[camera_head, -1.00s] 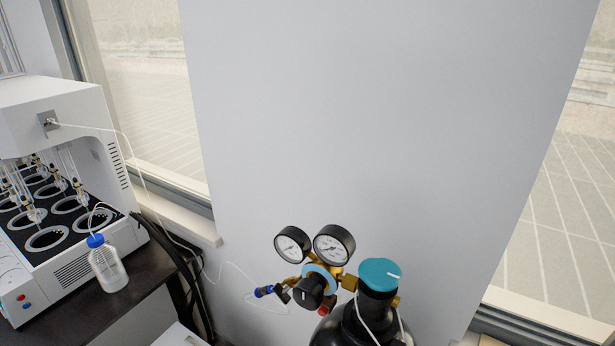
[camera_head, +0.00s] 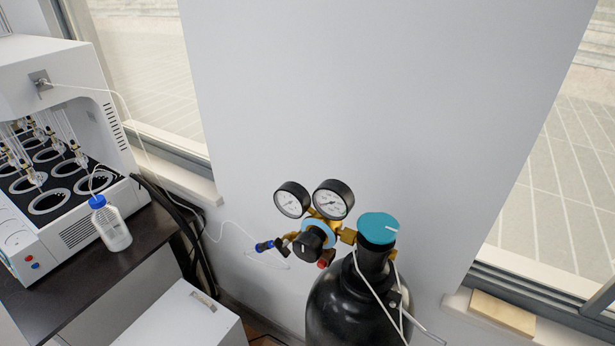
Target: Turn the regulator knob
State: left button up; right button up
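The regulator (camera_head: 322,229) is brass with two round white-faced gauges, a left one (camera_head: 291,200) and a right one (camera_head: 333,199). Its black regulator knob (camera_head: 308,245) faces forward below the gauges, with a light blue ring behind it. A teal valve knob (camera_head: 378,229) with a white mark sits on top of the black gas cylinder (camera_head: 345,300), to the right of the regulator. Neither of my grippers is in view.
A white distiller (camera_head: 70,150) and a blue-capped bottle (camera_head: 110,223) stand on a dark bench (camera_head: 95,275) at left. A white cabinet (camera_head: 185,318) is on the floor between bench and cylinder. A thin white tube runs from distiller to regulator. A wooden block (camera_head: 502,312) lies on the right sill.

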aim_at(308, 247)
jog(key=i+j, duration=0.1)
jog(key=j, duration=0.3)
jog(key=i+j, duration=0.1)
jog(key=j, duration=0.7)
jog(key=i, duration=0.05)
